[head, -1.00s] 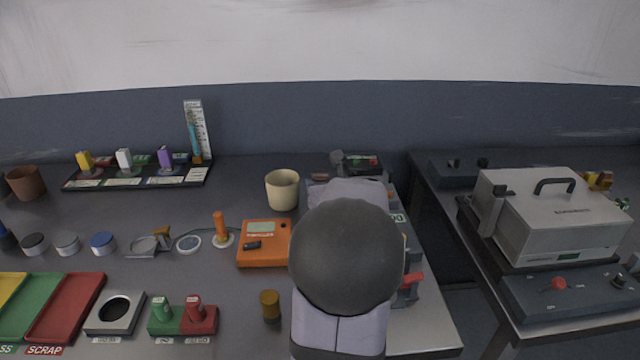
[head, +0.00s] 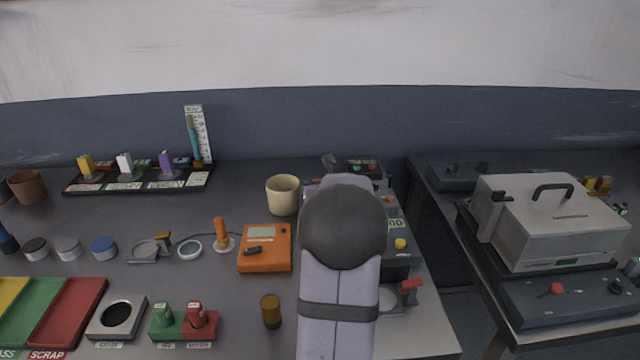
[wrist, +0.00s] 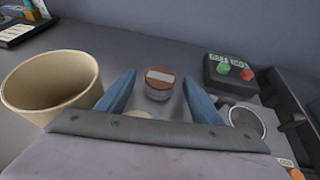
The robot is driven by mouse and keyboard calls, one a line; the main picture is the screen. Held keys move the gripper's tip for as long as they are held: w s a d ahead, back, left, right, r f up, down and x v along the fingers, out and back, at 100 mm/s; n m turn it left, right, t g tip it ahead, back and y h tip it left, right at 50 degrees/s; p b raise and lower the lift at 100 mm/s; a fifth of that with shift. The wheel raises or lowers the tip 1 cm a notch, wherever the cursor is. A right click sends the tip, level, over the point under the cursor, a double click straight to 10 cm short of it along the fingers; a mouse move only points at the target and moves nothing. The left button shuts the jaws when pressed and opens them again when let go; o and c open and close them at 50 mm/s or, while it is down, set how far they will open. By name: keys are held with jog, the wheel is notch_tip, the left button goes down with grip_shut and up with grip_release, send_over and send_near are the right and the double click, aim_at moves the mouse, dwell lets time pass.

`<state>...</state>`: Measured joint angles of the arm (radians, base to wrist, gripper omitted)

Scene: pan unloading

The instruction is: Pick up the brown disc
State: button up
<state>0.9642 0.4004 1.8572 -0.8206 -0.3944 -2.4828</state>
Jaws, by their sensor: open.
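The brown disc (wrist: 160,76) shows in the wrist view as a round piece with a brown top, a pale label strip and a grey side. It stands on the dark bench, beyond my gripper and roughly in line with the gap between the fingers. My gripper (wrist: 160,98) is open, its two blue fingers spread left and right with nothing held between them. In the head view my arm hides the gripper, and I cannot make out the disc there.
A cream cup (wrist: 45,88) stands close to the left finger; it also shows in the head view (head: 283,196). A box with green and red buttons (wrist: 232,74) is right of the disc. A round grey part (wrist: 245,121) lies near the right finger. An orange meter (head: 265,258) is left of my arm.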

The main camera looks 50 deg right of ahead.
jog(key=shift+w+d+f, duration=0.1)
jog(key=shift+w+d, duration=0.05)
jog(key=shift+w, duration=0.05)
jog(key=c, duration=1.2)
jog(key=shift+c, duration=0.2)
notch_tip(320, 180, up, 10)
jog(key=p, duration=0.4)
